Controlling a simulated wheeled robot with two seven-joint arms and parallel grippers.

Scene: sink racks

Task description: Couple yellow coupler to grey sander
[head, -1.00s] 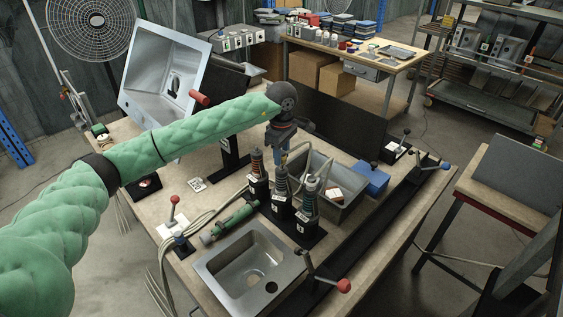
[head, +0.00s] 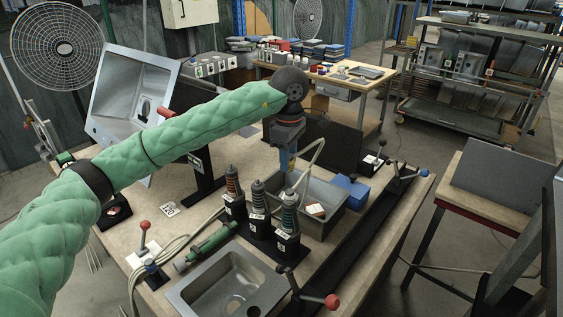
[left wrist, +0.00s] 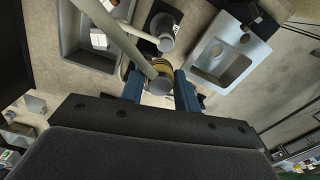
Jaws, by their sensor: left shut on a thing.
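My left gripper (head: 287,163) hangs above the sink bench with its blue fingers pointing down. In the left wrist view its fingers (left wrist: 160,90) are closed around a coupler with a yellow-gold ring (left wrist: 161,66), with a pale hose running from it. Several upright tools stand in black labelled holders below: one with red-orange rings (head: 232,182), a dark middle one (head: 258,197) and one with teal rings (head: 290,212). I cannot tell for certain which is the grey sander. The coupler is apart from them in the head view. My right gripper is not in view.
A sink basin (head: 190,298) lies at the bench front; a green tool (head: 212,243) lies beside it. A deeper grey tub (head: 322,226) and a blue box (head: 350,191) are behind the holders. A tilted sink (head: 105,127) stands at left. Red-knobbed clamps (head: 331,301) stick up.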

